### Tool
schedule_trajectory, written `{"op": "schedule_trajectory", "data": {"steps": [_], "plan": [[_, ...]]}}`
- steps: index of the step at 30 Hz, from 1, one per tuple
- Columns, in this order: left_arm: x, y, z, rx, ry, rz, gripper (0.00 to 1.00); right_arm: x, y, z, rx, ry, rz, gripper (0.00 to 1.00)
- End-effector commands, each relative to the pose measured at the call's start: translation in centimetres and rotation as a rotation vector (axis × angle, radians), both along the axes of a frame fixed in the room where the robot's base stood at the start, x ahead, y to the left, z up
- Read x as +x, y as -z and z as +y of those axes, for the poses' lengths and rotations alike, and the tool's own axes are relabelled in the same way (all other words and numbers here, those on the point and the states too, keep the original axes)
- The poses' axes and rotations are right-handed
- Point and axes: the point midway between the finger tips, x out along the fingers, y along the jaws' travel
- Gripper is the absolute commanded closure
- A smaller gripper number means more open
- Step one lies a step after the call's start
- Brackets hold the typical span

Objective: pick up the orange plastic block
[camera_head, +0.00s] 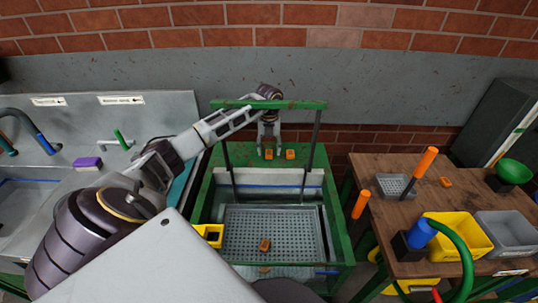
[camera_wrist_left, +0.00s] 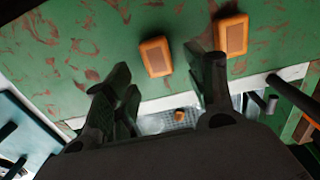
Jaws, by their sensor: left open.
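Two orange blocks lie side by side on the green ledge at the back of the belt station: a left block (camera_head: 268,153) and a right block (camera_head: 290,154). The left wrist view shows one orange block (camera_wrist_left: 156,57) between the lines of my fingers, just past their tips, and another (camera_wrist_left: 231,34) farther right. My left gripper (camera_head: 268,146) is open and empty, pointing down over the left block; it also shows in the left wrist view (camera_wrist_left: 162,72). A third orange block (camera_head: 265,245) lies in the grey perforated tray (camera_head: 240,222). My right gripper is not in view.
A green crossbar (camera_head: 300,104) on posts spans the station close to my left arm. A yellow container (camera_head: 209,234) sits at the tray's left. A sink counter (camera_head: 150,110) is at left. A wooden table (camera_head: 375,165) at right holds bins, tools and another orange block (camera_head: 445,182).

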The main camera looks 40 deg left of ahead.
Motion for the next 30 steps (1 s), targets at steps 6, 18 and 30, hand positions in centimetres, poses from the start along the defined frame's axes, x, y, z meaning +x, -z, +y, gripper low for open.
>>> {"op": "schedule_trajectory", "data": {"steps": [6, 18, 30], "plan": [[-0.1, 2.1, -0.1, -0.002, 0.000, 0.001, 0.45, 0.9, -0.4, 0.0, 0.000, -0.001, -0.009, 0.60], [-0.1, 2.8, 0.0, 0.000, 0.001, 0.000, 0.45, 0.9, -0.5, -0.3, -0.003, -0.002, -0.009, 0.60], [-0.1, 2.8, 0.0, -0.001, 0.001, -0.001, 0.69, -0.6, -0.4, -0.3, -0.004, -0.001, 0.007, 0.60]]}}
